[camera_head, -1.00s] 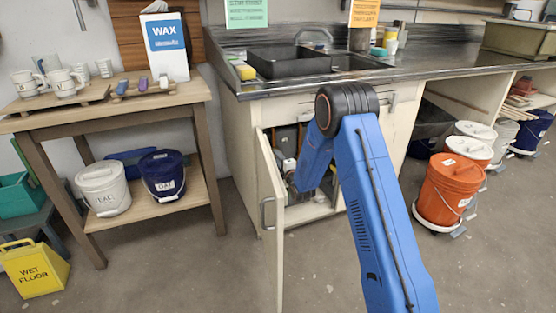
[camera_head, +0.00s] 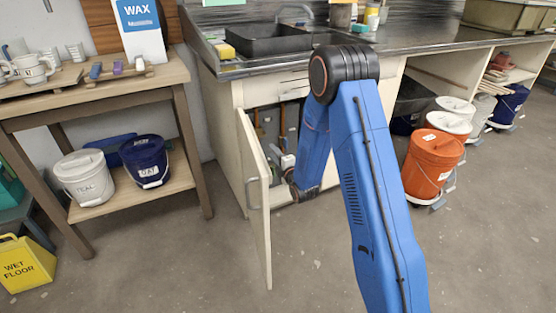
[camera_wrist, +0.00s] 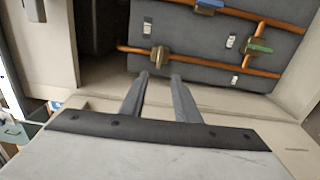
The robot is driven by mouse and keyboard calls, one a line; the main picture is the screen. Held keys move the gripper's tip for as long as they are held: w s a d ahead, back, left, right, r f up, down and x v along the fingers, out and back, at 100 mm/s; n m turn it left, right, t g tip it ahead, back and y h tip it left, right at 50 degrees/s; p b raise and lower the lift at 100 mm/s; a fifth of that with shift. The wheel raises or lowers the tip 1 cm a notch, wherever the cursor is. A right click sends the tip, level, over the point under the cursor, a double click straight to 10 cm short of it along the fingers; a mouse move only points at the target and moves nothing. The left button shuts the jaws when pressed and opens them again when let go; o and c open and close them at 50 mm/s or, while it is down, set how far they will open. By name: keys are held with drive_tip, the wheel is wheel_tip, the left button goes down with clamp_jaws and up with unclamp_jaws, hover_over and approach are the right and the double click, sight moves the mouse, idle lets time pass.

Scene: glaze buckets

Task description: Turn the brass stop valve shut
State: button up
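In the wrist view the brass stop valve (camera_wrist: 160,57) sits on a copper pipe fixed to a grey panel inside the sink cabinet. My gripper (camera_wrist: 159,77) is open and empty. Its two fingertips point at the brass valve, one toward each side, and appear just short of it; I cannot tell the exact gap. A valve with a green handle (camera_wrist: 259,46) is to the right and one with a blue handle (camera_wrist: 209,5) is above. In the head view the open cabinet door (camera_head: 256,195) and my arm hide the brass valve and most of my gripper.
A wooden table (camera_head: 125,92) with mugs and buckets stands left. An orange bucket (camera_head: 432,163) stands right of the cabinet. A yellow wet floor sign (camera_head: 26,265) is at lower left. The floor in front is clear.

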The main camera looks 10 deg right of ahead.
drive_tip(key=shift+v, duration=2.1)
drive_tip(key=s+d+r+m+g+h, duration=0.25)
drive_tip(key=s+d+r+m, duration=0.2)
drive_tip(key=s+r, duration=0.35)
drive_tip(key=s+d+r+m+g+h, duration=0.2)
drive_tip(key=s+d+r+m+g, duration=0.15)
drive_tip(key=s+r+m, duration=0.4)
drive_tip(key=s+d+r+m+g, duration=0.1)
drive_tip(key=s+r+m+g, duration=0.1)
drive_tip(key=s, duration=1.6)
drive_tip(key=s+d+r+m+g, duration=0.1)
drive_tip(key=s+r+m+g, duration=0.2)
drive_tip(key=s, duration=1.5)
drive_tip(key=m+g, duration=0.1)
drive_tip(key=m, duration=0.3)
drive_tip(key=shift+g, duration=0.3)
drive_tip(key=shift+d+r, duration=0.1)
drive_tip(key=shift+r, duration=0.05)
